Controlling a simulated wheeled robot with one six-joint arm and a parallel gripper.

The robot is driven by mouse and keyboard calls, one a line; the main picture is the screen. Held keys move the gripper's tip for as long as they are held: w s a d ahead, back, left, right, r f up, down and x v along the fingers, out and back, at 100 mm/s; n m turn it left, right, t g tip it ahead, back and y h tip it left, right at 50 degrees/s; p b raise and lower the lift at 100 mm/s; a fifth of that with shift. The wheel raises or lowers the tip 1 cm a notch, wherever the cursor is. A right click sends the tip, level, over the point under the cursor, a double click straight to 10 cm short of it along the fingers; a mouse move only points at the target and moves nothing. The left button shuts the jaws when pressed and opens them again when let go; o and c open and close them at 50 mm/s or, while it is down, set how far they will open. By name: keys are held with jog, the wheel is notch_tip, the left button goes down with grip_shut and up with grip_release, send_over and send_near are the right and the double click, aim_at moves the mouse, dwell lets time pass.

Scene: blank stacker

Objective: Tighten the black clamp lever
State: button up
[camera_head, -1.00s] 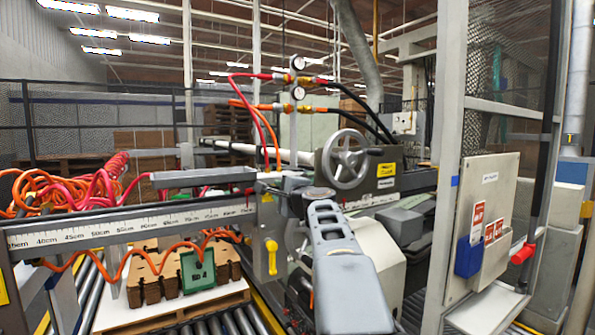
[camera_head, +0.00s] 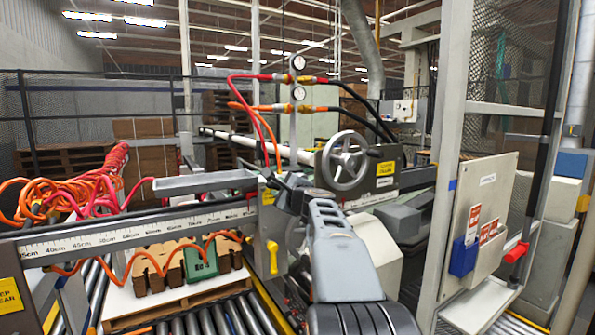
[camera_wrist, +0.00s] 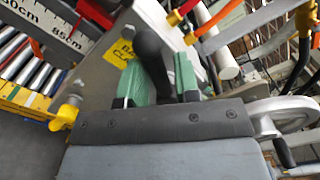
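The black clamp lever (camera_wrist: 148,42) shows in the wrist view as a dark, rounded handle near a yellow label. It reaches down between the two green finger pads of my gripper (camera_wrist: 166,80). The pads stand apart on either side of it, with a gap visible beside the right pad. Whether the left pad touches the lever is unclear. In the head view, my gripper (camera_head: 284,188) is at the right end of the ruler beam, largely hidden by my wrist, and the lever cannot be made out clearly.
A yellow handle (camera_head: 272,256) hangs below the ruler beam (camera_head: 130,236). A handwheel (camera_head: 345,160) stands just right of the gripper. Red and orange hoses run above and along the beam. Brown blanks (camera_head: 155,268) lie on a pallet over rollers. A wire-mesh guard post stands at the right.

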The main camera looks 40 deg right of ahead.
jog(key=d+r+m+p, duration=0.3)
jog(key=d+m+p, duration=0.3)
jog(key=m, duration=0.6)
jog(key=s+a+b, duration=0.1)
jog(key=s+a, duration=0.1)
jog(key=s, duration=0.7)
jog(key=shift+s+a+f, duration=0.2)
jog(key=shift+s+a, duration=0.1)
jog(key=shift+s, duration=0.05)
dwell(0.5)
dwell(0.5)
